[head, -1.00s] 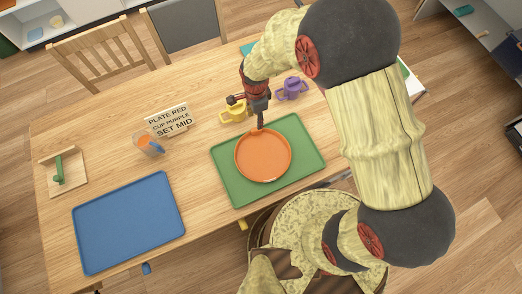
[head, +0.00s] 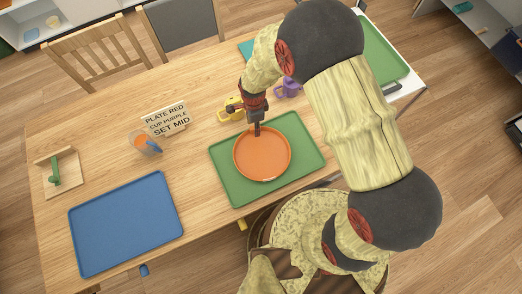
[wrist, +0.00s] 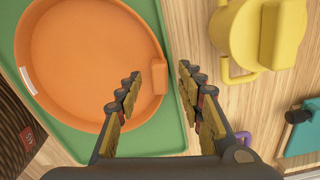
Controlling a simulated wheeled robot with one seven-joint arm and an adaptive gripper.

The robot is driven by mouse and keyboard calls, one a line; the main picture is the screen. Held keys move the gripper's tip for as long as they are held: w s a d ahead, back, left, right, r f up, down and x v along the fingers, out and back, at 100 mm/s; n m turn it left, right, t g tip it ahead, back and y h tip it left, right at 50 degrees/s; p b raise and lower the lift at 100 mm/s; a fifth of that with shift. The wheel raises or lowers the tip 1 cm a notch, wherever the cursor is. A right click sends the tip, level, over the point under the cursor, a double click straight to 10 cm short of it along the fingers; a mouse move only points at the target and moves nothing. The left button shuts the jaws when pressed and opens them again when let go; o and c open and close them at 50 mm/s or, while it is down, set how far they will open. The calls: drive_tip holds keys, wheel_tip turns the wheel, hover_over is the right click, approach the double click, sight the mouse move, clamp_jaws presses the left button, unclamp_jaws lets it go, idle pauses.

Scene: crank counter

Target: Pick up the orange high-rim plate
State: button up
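The orange high-rim plate (head: 262,155) lies on the green tray (head: 225,185) at the front middle of the table. It fills the left of the wrist view (wrist: 85,60). My gripper (head: 257,132) points down at the plate's far rim. In the wrist view my gripper (wrist: 158,74) is open, with its two fingers apart and the plate's rim edge between them in the picture. Nothing is held. I cannot tell whether a finger touches the rim.
A yellow cup (head: 232,109) and a purple cup (head: 288,88) stand just behind the plate. A sign (head: 166,118), an orange cup (head: 146,143) and a blue tray (head: 125,225) are to the left. Another green tray (head: 383,50) is at the far right.

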drive_tip(key=shift+c, duration=0.5)
clamp_jaws()
drive_tip(key=shift+r, duration=0.1)
idle(0.3)
